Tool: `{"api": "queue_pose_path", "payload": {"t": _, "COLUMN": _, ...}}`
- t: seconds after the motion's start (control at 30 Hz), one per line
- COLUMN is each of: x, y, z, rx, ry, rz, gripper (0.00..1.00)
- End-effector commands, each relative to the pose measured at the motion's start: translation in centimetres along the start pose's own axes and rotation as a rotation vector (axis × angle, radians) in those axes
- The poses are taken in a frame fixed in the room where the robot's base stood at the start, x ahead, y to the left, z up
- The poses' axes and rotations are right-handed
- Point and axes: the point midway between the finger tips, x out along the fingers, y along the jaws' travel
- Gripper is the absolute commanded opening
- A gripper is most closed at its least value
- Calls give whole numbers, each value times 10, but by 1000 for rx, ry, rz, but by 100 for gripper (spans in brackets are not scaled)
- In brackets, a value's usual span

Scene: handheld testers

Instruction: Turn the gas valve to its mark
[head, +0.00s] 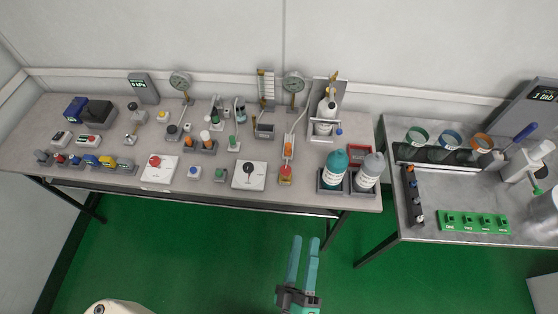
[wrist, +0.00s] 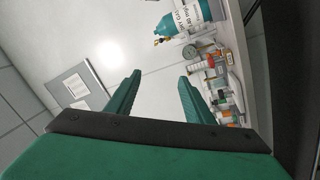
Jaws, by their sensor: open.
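A gas cylinder (head: 326,106) stands against a grey back plate near the right end of the long bench. A brass valve fitting (head: 334,76) shows at its top; its mark is too small to make out. My gripper (head: 305,242) is open and empty over the green floor, in front of the bench and apart from everything. Its two teal fingers also show in the wrist view (wrist: 160,78).
Two bottles in a dark holder (head: 366,172) stand at the bench's front right. A black knob on a white plate (head: 248,175) lies left of them. Gauges (head: 293,82) and small testers crowd the bench. A second table (head: 470,190) stands right. Floor before the bench is clear.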

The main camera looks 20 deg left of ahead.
Motion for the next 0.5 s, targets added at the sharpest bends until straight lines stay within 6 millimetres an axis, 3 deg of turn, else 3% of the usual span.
{"api": "queue_pose_path", "payload": {"t": 0.03, "x": 16, "y": -3, "z": -2, "rx": -121, "ry": 65, "rz": 18, "gripper": 48}}
{"api": "queue_pose_path", "payload": {"t": 0.27, "x": 71, "y": -31, "z": -13, "rx": -682, "ry": 333, "rz": 87, "gripper": 48}}
{"api": "queue_pose_path", "payload": {"t": 0.5, "x": 126, "y": -72, "z": -7, "rx": -1234, "ry": 606, "rz": 166, "gripper": 48}}
